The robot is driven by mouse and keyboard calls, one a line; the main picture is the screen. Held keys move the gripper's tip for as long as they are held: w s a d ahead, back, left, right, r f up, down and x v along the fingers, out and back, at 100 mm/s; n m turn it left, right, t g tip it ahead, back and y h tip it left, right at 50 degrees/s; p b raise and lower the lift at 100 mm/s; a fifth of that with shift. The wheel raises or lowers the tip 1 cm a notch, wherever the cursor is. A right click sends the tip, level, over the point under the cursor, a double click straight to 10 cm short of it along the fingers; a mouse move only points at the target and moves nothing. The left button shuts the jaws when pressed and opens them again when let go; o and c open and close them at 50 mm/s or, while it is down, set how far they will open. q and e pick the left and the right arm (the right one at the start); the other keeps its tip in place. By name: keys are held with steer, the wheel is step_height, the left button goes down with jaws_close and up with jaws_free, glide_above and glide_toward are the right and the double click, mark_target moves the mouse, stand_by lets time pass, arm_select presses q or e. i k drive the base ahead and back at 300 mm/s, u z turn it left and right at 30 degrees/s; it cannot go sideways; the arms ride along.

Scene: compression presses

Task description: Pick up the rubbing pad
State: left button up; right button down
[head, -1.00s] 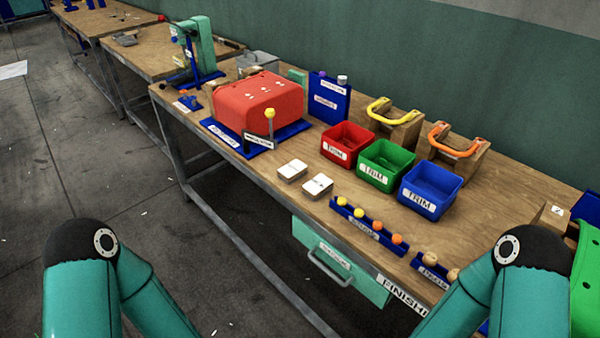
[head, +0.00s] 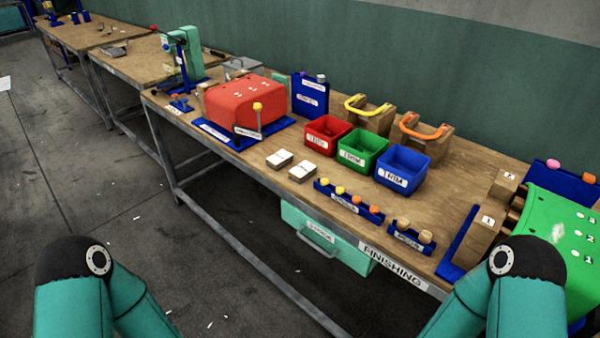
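Two tan round-topped pieces, a left one (head: 403,222) and a right one (head: 425,236), sit in a short blue rack (head: 402,238) at the bench's front edge. The rack's label is too small to read surely; it may say pads. I cannot tell for sure which thing is the rubbing pad. Only the upper links of my two arms show, at the lower left and lower right. Both grippers are out of view, so nothing shows of what they hold.
A longer blue rack (head: 333,197) holds yellow and orange knobs. Behind stand red (head: 327,130), green (head: 362,151) and blue (head: 403,171) bins. A red press (head: 245,103) is left, a green machine (head: 565,225) right. Two white-topped blocks lie left of the racks.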

mark_target(276, 161)
steer(key=z, duration=0.05)
steer(key=k, duration=0.45)
steer(key=u, duration=0.35)
steer(key=i, duration=1)
steer(key=z, duration=3.85)
steer(key=i, duration=0.1)
steer(key=u, duration=3.55)
